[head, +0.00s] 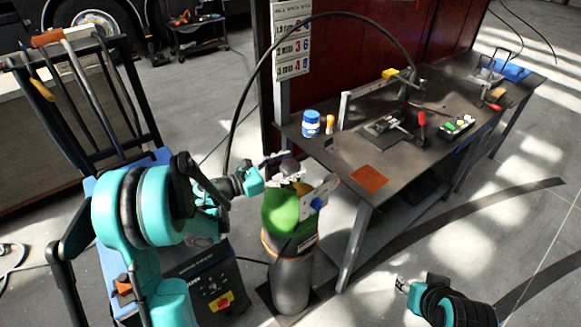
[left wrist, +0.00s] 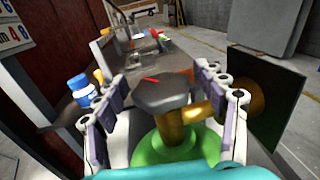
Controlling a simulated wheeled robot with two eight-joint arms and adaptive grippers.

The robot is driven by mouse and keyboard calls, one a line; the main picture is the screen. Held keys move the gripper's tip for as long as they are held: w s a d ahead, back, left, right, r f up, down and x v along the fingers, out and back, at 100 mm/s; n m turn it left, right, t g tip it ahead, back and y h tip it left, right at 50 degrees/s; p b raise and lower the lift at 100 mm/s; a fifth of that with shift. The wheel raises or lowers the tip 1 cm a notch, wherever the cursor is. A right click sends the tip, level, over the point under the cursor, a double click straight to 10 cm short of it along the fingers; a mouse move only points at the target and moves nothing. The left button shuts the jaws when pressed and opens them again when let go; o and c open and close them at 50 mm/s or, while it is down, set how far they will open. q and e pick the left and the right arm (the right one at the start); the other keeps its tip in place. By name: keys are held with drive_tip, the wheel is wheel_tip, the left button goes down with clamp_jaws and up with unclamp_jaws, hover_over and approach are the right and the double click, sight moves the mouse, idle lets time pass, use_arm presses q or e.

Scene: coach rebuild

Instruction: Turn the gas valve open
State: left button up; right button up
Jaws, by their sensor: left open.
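The gas cylinder (head: 292,285) stands upright beside the workbench, grey below with a green shoulder. Its valve has a dark grey knob (head: 289,166) on a brass stem; the knob also shows in the left wrist view (left wrist: 162,93). A brass outlet (left wrist: 203,111) runs right towards a dark square plate (left wrist: 265,100). My left gripper (head: 283,171) is at the valve. In the left wrist view its open fingers (left wrist: 158,100) flank the knob, with visible gaps on both sides. My right gripper (head: 402,284) is low at the bottom right, away from the cylinder; its jaw opening is too small to tell.
The workbench (head: 400,175) behind the cylinder holds a blue-capped bottle (head: 311,124), a vise-like tool (head: 390,126) and a brown pad (head: 369,178). A black hose (head: 240,95) arches above. The floor at right is mostly clear.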

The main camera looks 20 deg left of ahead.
use_arm(q)
drive_tip(key=c, duration=1.2)
drive_tip(key=shift+n+t+y, duration=0.3)
drive_tip(key=shift+t, duration=0.1)
drive_tip(key=n+t+y+b, duration=0.1)
drive_tip(key=n+t+y, duration=0.1)
drive_tip(key=y, duration=0.1)
drive_tip(key=n+t+y, duration=0.2)
drive_tip(key=n+y, duration=0.1)
drive_tip(key=y, duration=0.1)
drive_tip(key=shift+s+d+b, duration=0.1)
drive_tip(key=shift+d+b, duration=0.1)
drive_tip(key=shift+b, duration=0.15)
drive_tip(key=n+t+y, duration=0.1)
drive_tip(key=n+y, duration=0.2)
drive_tip(key=y, duration=0.2)
drive_tip(key=shift+n+y+b, duration=0.3)
drive_tip(key=shift+n, duration=0.1)
drive_tip(key=shift+a+n+y, duration=0.15)
drive_tip(key=shift+n+y, duration=0.55)
drive_tip(key=shift+y, duration=0.4)
drive_tip(key=o, duration=1.2)
